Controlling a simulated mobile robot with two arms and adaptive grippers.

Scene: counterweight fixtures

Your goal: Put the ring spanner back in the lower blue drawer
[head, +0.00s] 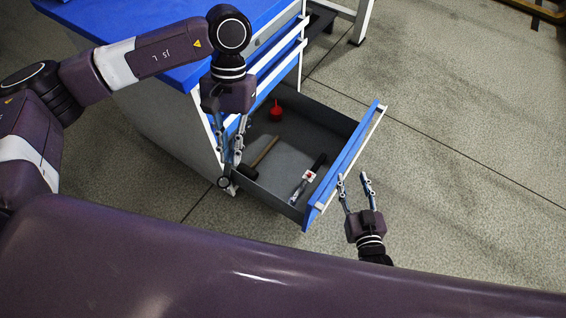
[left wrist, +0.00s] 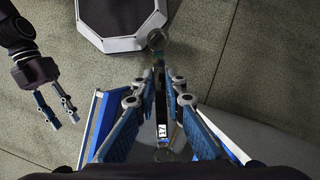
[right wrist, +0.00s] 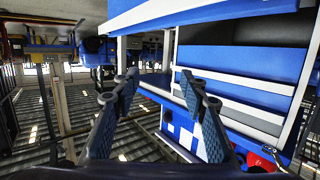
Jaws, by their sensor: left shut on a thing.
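The ring spanner (left wrist: 161,108) is a long, slim, dark tool with a ring at its far end and a pale label, seen in the left wrist view. My left gripper (head: 236,158) is shut on it, fingers pointing down. In the head view the gripper overlaps the near left side of the open lower blue drawer (head: 345,152); its height above the drawer wall is unclear. The fingers largely hide the spanner there. My right gripper (head: 355,180) is open and empty, outside the drawer, right of its blue front.
In the drawer lie a red funnel-shaped thing (head: 276,113), a hammer (head: 265,151) and a black-handled tool with a red and white part (head: 308,175). Bare grey drawer floor (head: 290,145) shows between them. The blue-topped cabinet (head: 180,70) stands behind; floor is clear to the right.

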